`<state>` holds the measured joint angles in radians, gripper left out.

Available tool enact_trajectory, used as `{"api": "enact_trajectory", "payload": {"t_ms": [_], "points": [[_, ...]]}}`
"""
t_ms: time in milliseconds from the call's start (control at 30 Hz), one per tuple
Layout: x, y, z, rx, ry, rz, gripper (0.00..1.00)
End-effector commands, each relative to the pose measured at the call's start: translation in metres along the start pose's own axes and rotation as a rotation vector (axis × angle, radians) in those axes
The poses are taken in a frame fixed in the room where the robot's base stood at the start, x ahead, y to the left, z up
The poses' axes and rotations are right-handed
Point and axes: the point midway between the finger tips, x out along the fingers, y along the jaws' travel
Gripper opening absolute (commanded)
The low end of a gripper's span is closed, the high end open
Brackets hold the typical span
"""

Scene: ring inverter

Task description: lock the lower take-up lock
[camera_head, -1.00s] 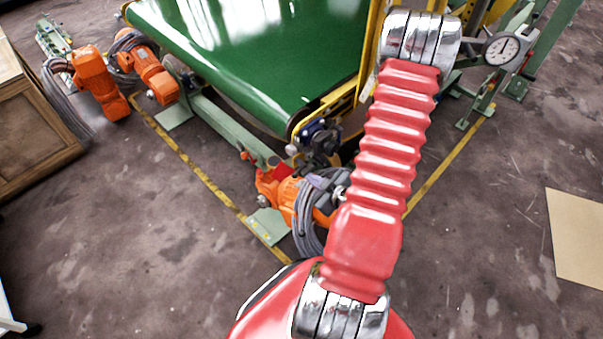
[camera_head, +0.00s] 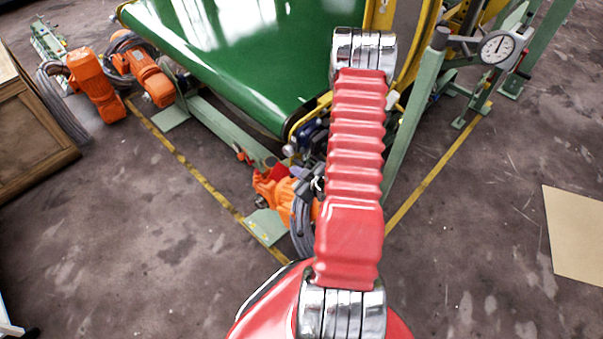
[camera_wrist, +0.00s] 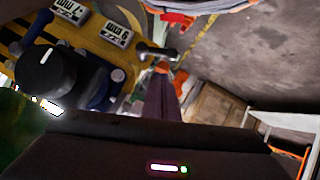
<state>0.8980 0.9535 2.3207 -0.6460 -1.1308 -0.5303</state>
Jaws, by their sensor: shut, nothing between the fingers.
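In the wrist view, a yellow plate (camera_wrist: 97,30) carries two white labels with dark print. A large black round knob (camera_wrist: 46,70) and dark blue parts (camera_wrist: 95,82) sit in front of it. A short dark lever with rounded ends (camera_wrist: 156,52) lies to the right of the plate. I cannot tell for sure which part is the lower take-up lock. My gripper (camera_wrist: 162,78) is shut and empty, with its narrow dark fingers just below the lever; contact is unclear. Blue parts (camera_head: 308,134) show partly at the belt's corner.
The green belt (camera_head: 235,55) fills the top of the head view. An orange motor (camera_head: 275,187) with grey cable stands below its corner. A green post (camera_head: 420,100) and a dial gauge (camera_head: 497,47) are right of my arm.

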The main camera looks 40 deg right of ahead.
Motion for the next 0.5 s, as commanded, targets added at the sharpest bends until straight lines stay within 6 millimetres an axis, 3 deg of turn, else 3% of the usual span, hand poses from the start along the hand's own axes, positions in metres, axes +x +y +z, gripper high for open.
{"api": "enact_trajectory", "payload": {"t_ms": [200,500], "points": [[0.015,0.0,0.016,0.001,-0.001,0.0,0.0],[0.022,0.0,0.024,0.0,0.0,0.001,0.0]]}}
